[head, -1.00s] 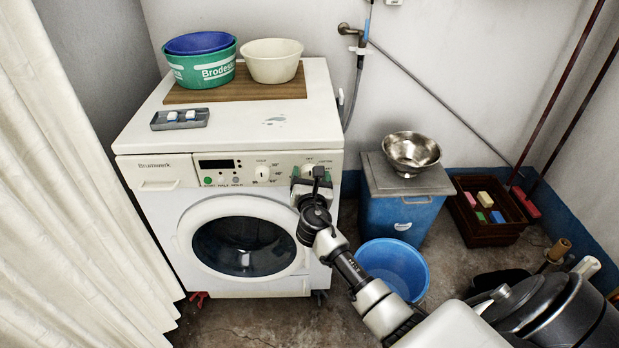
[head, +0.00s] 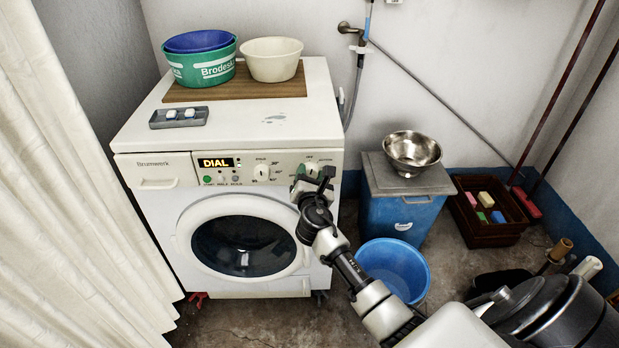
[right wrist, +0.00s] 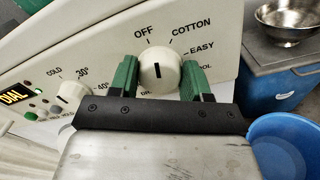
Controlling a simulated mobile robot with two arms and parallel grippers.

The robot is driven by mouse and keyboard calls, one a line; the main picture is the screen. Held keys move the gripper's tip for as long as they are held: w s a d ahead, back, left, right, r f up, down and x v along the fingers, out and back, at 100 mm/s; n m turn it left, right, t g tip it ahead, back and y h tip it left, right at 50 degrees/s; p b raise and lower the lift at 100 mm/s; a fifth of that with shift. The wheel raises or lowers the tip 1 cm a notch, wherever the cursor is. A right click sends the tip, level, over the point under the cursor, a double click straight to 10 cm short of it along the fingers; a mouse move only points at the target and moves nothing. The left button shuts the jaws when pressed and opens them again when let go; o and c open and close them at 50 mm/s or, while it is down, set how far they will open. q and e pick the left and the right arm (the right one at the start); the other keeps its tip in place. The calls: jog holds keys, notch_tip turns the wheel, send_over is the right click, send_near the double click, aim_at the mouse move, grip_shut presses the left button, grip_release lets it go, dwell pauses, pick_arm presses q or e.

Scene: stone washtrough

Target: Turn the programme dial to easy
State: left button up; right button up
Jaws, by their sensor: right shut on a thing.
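The white programme dial (right wrist: 160,68) is on the washing machine's front panel, with OFF, COTTON and EASY printed around its upper and right side. Its dark mark stands about vertical in the right wrist view, not in line with EASY (right wrist: 201,49); I cannot tell which end is the pointer. My right gripper (right wrist: 160,78) is shut on the dial, one green finger on each side. In the head view my right gripper (head: 312,182) covers part of the dial. The washing machine's display (head: 216,162) is lit and reads DIAL. My left gripper is not in view.
The temperature dial (right wrist: 70,94) sits left of the gripper. Tubs (head: 215,68) stand on a board on the machine (head: 243,118). A blue bucket (head: 393,268) and a blue bin (head: 395,215) with a steel bowl (head: 411,152) stand to the right. A curtain (head: 70,200) hangs left.

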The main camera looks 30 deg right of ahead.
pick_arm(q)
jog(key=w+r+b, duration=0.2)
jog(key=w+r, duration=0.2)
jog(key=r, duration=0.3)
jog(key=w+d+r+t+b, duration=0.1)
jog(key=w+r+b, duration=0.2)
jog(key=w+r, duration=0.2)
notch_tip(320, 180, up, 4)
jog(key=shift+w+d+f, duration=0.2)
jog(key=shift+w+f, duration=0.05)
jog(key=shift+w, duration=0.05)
pick_arm(e)
jog(key=m, duration=1.3)
jog(key=shift+s+f, duration=0.1)
jog(key=shift+f, duration=0.25)
jog(key=o, duration=0.9)
jog(key=shift+s+d+r, duration=0.1)
jog(key=shift+m, duration=0.3)
